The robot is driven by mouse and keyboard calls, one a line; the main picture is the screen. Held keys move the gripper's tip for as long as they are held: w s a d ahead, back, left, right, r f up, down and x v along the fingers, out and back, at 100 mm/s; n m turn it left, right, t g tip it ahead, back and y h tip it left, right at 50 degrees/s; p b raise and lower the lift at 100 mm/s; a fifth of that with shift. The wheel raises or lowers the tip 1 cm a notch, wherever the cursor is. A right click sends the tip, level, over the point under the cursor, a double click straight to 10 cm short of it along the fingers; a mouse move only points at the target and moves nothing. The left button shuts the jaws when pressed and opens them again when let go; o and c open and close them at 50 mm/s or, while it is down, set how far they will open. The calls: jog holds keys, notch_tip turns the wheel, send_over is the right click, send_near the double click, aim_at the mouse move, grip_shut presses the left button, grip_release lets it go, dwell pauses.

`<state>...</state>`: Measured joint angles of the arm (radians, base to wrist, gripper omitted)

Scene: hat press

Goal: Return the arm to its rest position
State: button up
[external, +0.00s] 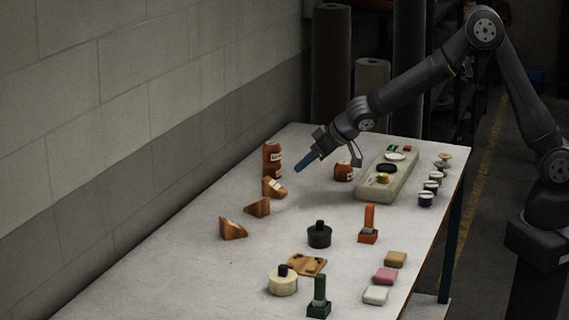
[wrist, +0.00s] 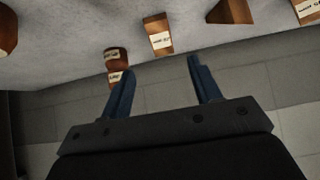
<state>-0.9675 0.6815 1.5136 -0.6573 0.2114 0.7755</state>
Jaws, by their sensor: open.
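My gripper (external: 306,162) is at the far part of the white table (external: 190,270), held above its surface, with blue fingers angled down and to the left. In the wrist view my gripper (wrist: 160,85) has its two blue fingers spread apart with nothing between them. My arm reaches in from its base at the right. A labelled brown wooden block (external: 275,188) stands below and left of the fingers, apart from them. A stack of brown cylinders (external: 272,158) stands behind it.
Wooden wedges (external: 232,229) lie at the left. A brown jar (external: 343,172) and a pale tray (external: 374,192) stand right of my gripper. A black round press (external: 319,235), orange stamp (external: 369,225), green stamp (external: 319,297) and coloured blocks (external: 386,276) are nearer. A wall borders the left.

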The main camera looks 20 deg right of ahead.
aim_at(276, 186)
jog(key=shift+f, duration=0.1)
jog(key=x, duration=1.2)
jog(key=shift+f, duration=0.1)
jog(key=shift+r, duration=0.25)
